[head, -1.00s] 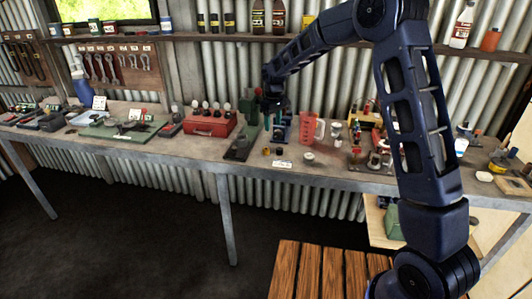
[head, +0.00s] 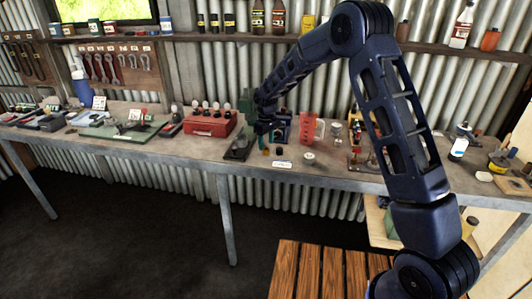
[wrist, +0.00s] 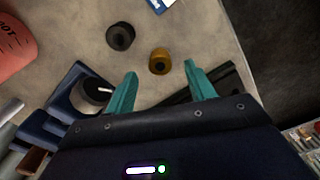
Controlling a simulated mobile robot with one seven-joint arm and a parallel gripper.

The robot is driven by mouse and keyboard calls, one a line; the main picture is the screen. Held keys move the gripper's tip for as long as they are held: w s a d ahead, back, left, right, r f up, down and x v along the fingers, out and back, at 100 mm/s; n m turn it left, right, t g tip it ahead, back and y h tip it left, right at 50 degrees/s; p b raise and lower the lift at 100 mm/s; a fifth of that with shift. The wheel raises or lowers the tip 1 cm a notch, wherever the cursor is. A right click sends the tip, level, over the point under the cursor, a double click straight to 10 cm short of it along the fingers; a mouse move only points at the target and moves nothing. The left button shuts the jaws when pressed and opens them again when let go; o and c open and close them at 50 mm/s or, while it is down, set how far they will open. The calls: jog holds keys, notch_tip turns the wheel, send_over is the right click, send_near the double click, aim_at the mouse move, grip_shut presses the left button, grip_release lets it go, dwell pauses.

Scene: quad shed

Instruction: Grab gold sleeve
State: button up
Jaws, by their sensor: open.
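The gold sleeve (wrist: 159,61) is a small brass-coloured ring with a dark hole, standing on the bench in the wrist view. It also shows small in the head view (head: 266,152). My gripper (wrist: 161,73) is open, with its two teal fingers apart. In the wrist view the sleeve appears just beyond the fingertips, between their lines and nearer the middle. Nothing is between the fingers, and I cannot tell the height left above the bench. A similar dark sleeve (wrist: 120,36) stands to the left of the gold one, apart from it.
A blue fixture (wrist: 72,88) is close by the left finger. A dark long tool base (wrist: 215,84) lies by the right finger. A red toolbox (head: 209,125) stands left on the bench.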

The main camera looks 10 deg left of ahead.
aim_at(266, 149)
notch_tip(266, 149, down, 4)
jog(key=shift+r, duration=0.15)
jog(key=c, duration=1.1)
